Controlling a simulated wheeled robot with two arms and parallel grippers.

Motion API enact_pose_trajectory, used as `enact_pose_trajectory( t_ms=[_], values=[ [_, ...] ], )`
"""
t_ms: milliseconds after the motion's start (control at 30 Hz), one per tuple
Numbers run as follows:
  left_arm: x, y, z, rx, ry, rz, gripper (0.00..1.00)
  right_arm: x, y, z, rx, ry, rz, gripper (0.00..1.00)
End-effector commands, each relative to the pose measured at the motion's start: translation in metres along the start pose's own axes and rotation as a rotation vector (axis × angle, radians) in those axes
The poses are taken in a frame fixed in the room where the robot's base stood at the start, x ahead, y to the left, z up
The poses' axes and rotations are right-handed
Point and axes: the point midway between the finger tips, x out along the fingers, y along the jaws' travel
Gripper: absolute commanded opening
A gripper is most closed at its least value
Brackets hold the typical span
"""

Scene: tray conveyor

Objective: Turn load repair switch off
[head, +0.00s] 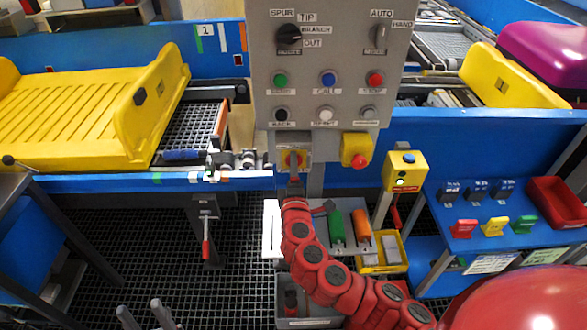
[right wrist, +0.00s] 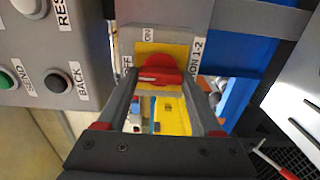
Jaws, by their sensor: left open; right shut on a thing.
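A red rotary switch knob (right wrist: 160,72) sits on a yellow plate (right wrist: 180,52) in the right wrist view, with partly hidden ON and OFF lettering beside it. In the head view the switch plate (head: 302,159) is on a small grey box under the panel. My right gripper (head: 293,181) is at this switch; in the right wrist view its fingers (right wrist: 163,92) are shut on the knob. The fingers hide part of the knob and lettering; I cannot tell its setting for certain. My left gripper (head: 142,306) is open and empty at the bottom left, over the dark grating.
The grey control panel (head: 331,65) stands above the switch. A yellow box with a red button (head: 357,150) is just right of it. A yellow tray (head: 90,105) lies on the left conveyor.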

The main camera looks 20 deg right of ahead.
Motion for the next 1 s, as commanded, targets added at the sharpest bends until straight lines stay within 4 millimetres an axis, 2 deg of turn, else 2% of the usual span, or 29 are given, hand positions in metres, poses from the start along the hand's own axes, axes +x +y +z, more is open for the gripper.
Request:
enact_pose_trajectory(
  t_ms=[567, 600, 733, 1000],
  values=[
    [-0.0002, 0.0000, 0.0000, 0.000, 0.000, 0.000, 0.50, -0.0003, -0.0013, -0.0008, -0.030, 0.002, -0.003, 0.12],
    [-0.0002, 0.0000, 0.0000, 0.000, 0.000, 0.000, 0.50, -0.0003, -0.0013, -0.0008, -0.030, 0.002, -0.003, 0.73],
    [-0.0002, 0.0000, 0.0000, 0.000, 0.000, 0.000, 0.50, -0.0002, -0.0010, -0.0007, -0.030, 0.002, -0.002, 0.96],
    [-0.0002, 0.0000, 0.0001, 0.000, 0.000, 0.000, 0.50, -0.0002, -0.0007, -0.0003, -0.029, 0.001, -0.001, 0.97]
  ],
)
